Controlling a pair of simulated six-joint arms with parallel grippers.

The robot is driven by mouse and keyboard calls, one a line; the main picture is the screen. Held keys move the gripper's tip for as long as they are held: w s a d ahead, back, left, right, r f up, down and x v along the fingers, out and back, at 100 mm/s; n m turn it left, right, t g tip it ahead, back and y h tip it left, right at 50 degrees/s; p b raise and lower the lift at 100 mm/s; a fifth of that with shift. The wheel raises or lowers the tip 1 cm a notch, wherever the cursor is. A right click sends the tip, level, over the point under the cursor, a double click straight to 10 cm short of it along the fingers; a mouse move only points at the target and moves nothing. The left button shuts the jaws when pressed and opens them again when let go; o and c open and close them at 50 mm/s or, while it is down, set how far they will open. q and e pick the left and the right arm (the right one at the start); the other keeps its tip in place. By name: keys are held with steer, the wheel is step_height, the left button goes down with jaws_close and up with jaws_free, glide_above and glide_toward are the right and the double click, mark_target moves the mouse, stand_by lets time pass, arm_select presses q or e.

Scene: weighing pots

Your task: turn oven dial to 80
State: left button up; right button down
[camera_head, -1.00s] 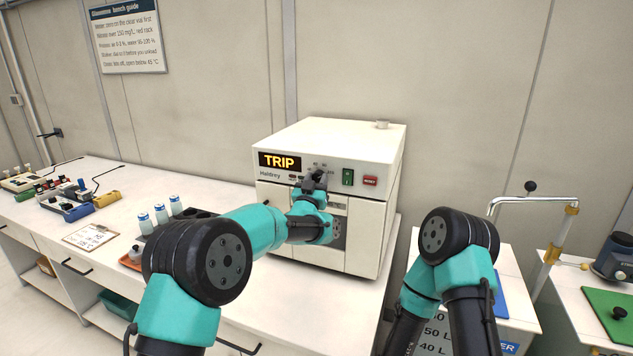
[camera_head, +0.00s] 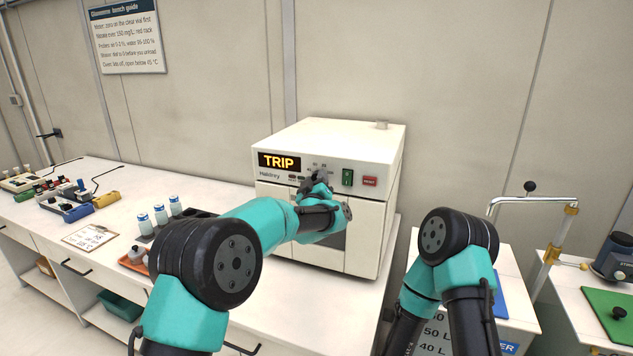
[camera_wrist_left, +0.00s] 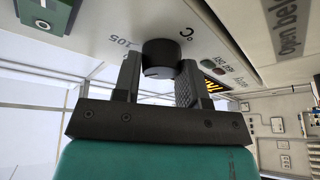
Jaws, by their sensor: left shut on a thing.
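The white oven (camera_head: 335,141) stands on the bench, and its display (camera_head: 279,161) reads TRIP in amber letters. My left gripper (camera_head: 320,178) is at the oven's control panel and covers most of the dial in the head view. In the left wrist view the round black dial (camera_wrist_left: 160,52) sits between the two fingers of the left gripper (camera_wrist_left: 158,66), which is shut on it. The panel marks "105" and "°C" show beside the dial. The dial's pointer cannot be made out. My right arm is folded at the right, and its gripper is out of view.
A green switch (camera_head: 347,177) and a red button (camera_head: 370,181) sit just right of the dial. Several blue-capped vials (camera_head: 160,214) and a clipboard (camera_head: 90,236) are on the bench to the left. The oven door is closed.

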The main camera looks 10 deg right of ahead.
arm_select(q)
steer(key=o, duration=0.9)
steer(key=v, duration=1.7)
steer(key=shift+s+f, duration=0.15)
steer(key=shift+s, duration=0.05)
steer(key=shift+a, duration=0.15)
